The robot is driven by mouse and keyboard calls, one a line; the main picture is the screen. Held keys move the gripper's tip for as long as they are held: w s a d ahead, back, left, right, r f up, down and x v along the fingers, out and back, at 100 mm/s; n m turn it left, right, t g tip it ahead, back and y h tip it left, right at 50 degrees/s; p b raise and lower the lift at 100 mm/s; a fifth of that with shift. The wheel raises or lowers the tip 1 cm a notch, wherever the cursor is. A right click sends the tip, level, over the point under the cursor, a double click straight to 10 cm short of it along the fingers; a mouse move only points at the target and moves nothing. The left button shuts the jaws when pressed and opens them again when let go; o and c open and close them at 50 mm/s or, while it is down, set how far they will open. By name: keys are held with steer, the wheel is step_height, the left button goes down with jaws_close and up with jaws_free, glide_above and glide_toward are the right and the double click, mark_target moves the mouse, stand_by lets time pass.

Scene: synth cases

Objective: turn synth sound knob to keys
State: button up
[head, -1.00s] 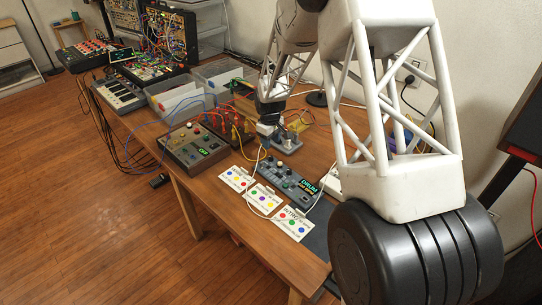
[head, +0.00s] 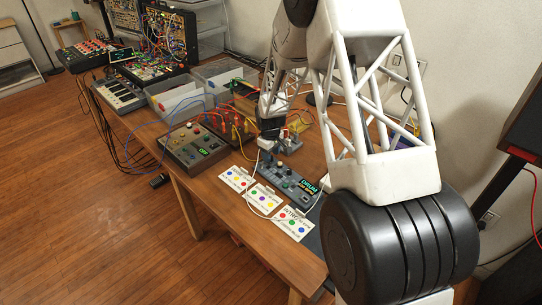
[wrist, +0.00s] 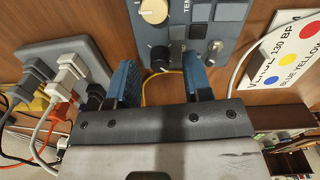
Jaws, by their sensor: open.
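A small dark blue-grey box with a lit "DRUM" display (head: 308,186) lies on the wooden table in the head view. In the wrist view its panel (wrist: 205,12) shows a cream knob (wrist: 153,10), a black knob (wrist: 160,53) near its edge and a partly cut "TEM" label. My gripper (wrist: 161,72) is open and empty; its two blue fingers stand apart, with the black knob between and just beyond their tips in the picture. Contact cannot be told. A brown-grey box with a lit "OFF" display (head: 203,150) stands farther left. I cannot read any "keys" label.
A grey power strip (wrist: 85,50) with plugs and cables lies left of my fingers. White cards with coloured dots (head: 264,199) line the table's front side, with a white cable across them. Patch-cabled modules (head: 236,130) and clear bins (head: 175,98) stand behind.

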steer(key=shift+f, duration=0.55)
jaws_close()
